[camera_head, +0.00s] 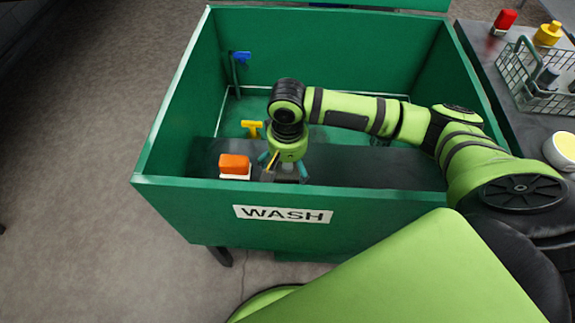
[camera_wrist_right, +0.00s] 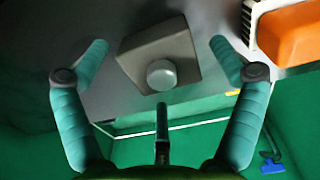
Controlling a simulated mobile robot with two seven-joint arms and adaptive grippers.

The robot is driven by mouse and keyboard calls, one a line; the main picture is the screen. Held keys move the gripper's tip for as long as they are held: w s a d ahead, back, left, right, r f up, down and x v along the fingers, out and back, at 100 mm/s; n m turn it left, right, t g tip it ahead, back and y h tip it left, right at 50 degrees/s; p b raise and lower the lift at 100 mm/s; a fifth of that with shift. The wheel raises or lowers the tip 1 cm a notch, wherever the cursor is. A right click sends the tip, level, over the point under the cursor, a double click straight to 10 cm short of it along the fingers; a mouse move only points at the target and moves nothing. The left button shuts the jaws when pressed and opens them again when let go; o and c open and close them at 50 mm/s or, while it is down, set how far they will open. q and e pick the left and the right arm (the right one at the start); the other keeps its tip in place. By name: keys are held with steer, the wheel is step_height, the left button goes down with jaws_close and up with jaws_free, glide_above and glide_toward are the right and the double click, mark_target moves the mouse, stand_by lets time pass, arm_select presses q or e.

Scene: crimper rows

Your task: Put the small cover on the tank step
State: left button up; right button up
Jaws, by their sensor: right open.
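The small cover (camera_wrist_right: 160,55) is a grey square piece with a round pale knob, seen in the right wrist view between my right gripper's spread fingers. It appears to lie on the tank step (camera_head: 380,168), a dark grey ledge inside the green wash tank along its front wall. In the head view my right gripper (camera_head: 283,168) points down over the step and partly hides the cover. The gripper is open, with a gap between each teal fingertip and the cover. My left gripper is not in view.
An orange brush (camera_head: 234,164) with a white base sits on the step just left of the gripper. A yellow handle (camera_head: 251,128) and a blue one (camera_head: 241,57) stand further back in the tank (camera_head: 165,140). A wire basket (camera_head: 530,85) is on the right table.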

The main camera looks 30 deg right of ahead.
mark_target(287, 167)
step_height(287, 167, up, 6)
steer(key=shift+f+p, duration=0.1)
steer(key=shift+p, duration=0.4)
arm_select(q)
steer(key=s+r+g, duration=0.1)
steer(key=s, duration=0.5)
steer(key=shift+p, duration=0.4)
arm_select(e)
steer(key=shift+r, duration=2.85)
